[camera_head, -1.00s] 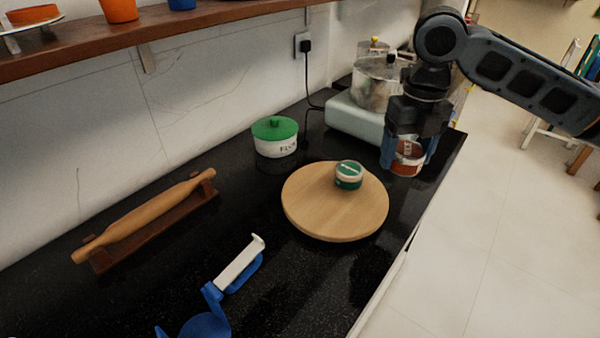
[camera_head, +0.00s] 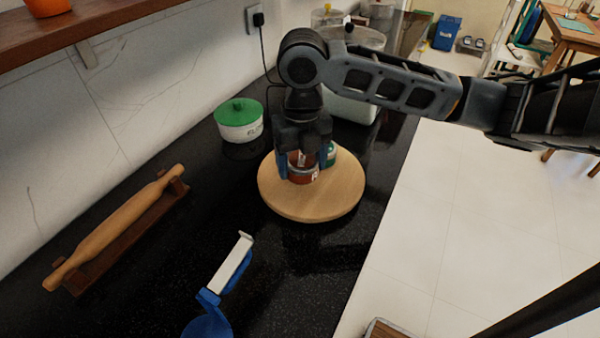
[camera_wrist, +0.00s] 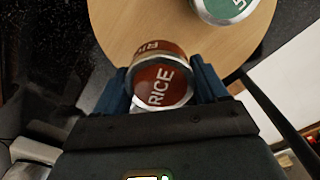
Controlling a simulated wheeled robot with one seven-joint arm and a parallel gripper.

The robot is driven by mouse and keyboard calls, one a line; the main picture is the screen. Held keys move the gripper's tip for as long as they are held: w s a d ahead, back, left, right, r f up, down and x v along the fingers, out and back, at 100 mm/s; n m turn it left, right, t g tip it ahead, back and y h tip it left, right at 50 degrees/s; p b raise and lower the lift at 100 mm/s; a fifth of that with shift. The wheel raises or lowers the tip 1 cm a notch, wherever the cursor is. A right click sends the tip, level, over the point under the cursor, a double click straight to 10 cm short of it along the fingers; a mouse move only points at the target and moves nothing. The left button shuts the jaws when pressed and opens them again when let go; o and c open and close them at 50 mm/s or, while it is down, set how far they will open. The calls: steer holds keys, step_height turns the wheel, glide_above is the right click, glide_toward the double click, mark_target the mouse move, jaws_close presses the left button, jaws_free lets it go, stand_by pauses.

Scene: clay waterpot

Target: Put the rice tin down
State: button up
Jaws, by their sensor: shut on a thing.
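The rice tin (camera_head: 303,173) is small and red-brown, with a metal rim. My gripper (camera_head: 299,165) is shut on it, with blue fingers on either side, over the round wooden board (camera_head: 310,206). In the wrist view the tin (camera_wrist: 162,84) shows the word RICE on its top, between the fingers of my gripper (camera_wrist: 163,88). The wooden board (camera_wrist: 130,25) is behind it. I cannot tell whether the tin touches the board.
A green-topped tin (camera_head: 331,154) stands on the board just right of the rice tin; it also shows in the wrist view (camera_wrist: 222,8). A white flour pot (camera_head: 240,122) stands behind left. A rolling pin (camera_head: 115,228) and a blue-and-white holder (camera_head: 232,264) are nearer. The board's front is bare.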

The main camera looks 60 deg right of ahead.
mark_target(300, 189)
steer(key=shift+w+a+f, duration=0.1)
steer(key=shift+a+f, duration=0.1)
steer(key=shift+f, duration=1.95)
steer(key=shift+f, duration=0.1)
steer(key=shift+f, duration=0.15)
steer(key=o, duration=1.2)
steer(key=shift+o, duration=0.2)
step_height(300, 189, up, 13)
steer(key=shift+f, duration=0.2)
